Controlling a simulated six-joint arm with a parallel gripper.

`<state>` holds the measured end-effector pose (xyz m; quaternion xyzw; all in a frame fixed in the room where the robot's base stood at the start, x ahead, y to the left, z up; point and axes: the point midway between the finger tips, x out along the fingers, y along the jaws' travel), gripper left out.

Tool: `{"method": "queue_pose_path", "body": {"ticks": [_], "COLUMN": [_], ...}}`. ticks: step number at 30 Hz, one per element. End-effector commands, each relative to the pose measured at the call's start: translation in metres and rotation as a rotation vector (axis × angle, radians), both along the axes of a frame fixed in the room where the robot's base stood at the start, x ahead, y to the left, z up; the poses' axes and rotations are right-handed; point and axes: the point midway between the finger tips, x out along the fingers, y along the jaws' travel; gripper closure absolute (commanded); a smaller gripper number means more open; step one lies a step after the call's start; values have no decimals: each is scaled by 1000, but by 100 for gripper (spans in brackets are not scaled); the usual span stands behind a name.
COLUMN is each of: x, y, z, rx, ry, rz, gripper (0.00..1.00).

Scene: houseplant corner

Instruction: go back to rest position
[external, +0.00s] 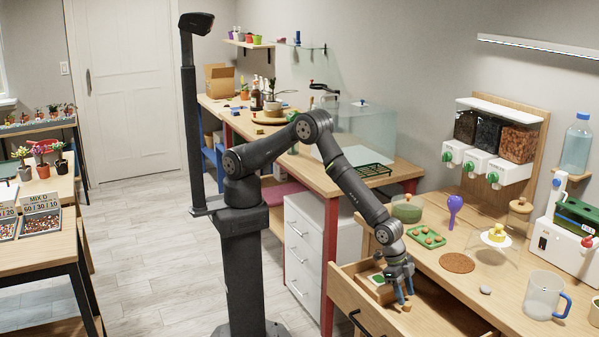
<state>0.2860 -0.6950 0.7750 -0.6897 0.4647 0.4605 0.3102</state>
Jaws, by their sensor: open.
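My gripper (403,297) points down over the pulled-out wooden drawer (440,322) at the front of the right-hand bench. It is open, with its two fingertips apart. Nothing shows between the fingers. A small box with a green and white top (378,281) lies in the drawer just left of my gripper. The gripper hides part of the drawer's inside, so I cannot tell whether the fingertips touch anything.
On the bench behind the drawer stand a green tray (426,237), a purple scoop (455,208), a brown round mat (457,262) and a glass mug (543,295). Dispensers (497,160) stand at the back. A glass tank (362,135) is on the farther bench. The floor at left is clear.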

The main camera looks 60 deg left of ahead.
Motion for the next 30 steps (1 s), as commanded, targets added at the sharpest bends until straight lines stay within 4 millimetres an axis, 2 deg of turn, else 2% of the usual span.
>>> {"method": "queue_pose_path", "body": {"ticks": [1, 5, 20, 30], "x": [1, 4, 4, 8], "y": [-2, -10, -10, -29], "z": [-10, -28, 73, 139], "rx": [2, 2, -3, 0], "ry": [1, 1, -1, 3], "rz": [0, 0, 0, 80], "gripper": [55, 55, 55, 55]}}
